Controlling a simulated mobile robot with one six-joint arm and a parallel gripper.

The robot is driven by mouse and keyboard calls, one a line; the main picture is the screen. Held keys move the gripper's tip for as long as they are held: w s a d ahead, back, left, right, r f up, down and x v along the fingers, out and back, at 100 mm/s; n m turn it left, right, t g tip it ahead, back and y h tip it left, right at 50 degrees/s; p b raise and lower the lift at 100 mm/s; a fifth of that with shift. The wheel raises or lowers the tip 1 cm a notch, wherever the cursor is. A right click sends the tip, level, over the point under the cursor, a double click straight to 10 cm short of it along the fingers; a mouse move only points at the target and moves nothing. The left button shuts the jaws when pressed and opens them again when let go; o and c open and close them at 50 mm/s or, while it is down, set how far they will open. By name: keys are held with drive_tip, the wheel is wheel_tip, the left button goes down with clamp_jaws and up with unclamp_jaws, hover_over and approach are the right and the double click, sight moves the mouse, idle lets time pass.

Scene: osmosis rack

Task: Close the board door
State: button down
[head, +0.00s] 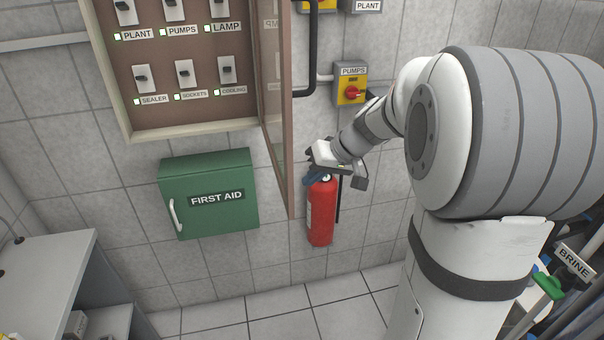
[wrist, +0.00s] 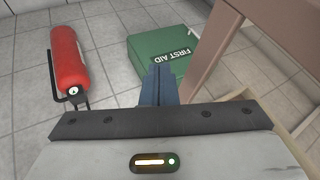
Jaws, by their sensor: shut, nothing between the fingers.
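The board (head: 192,125) is a wall box with labelled switches, at the upper left of the head view. The door's frame also shows at the upper right of the wrist view (wrist: 213,50). My gripper (head: 312,178) is to the right of the door's lower part, in front of the fire extinguisher. Its fingers (wrist: 160,84) are shut and empty in the wrist view. I cannot tell whether it touches the door.
A red fire extinguisher (head: 320,215) hangs on the wall just below my gripper. A green first aid box (head: 209,210) is under the board. A pumps switch (head: 350,88) is on the wall right of the door. A grey bench (head: 45,270) stands at lower left.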

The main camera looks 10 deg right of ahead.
drive_tip(key=shift+a+r+p, duration=0.15)
drive_tip(key=shift+a+p, duration=0.3)
drive_tip(key=shift+a, duration=1.4)
drive_tip(key=shift+s, duration=0.1)
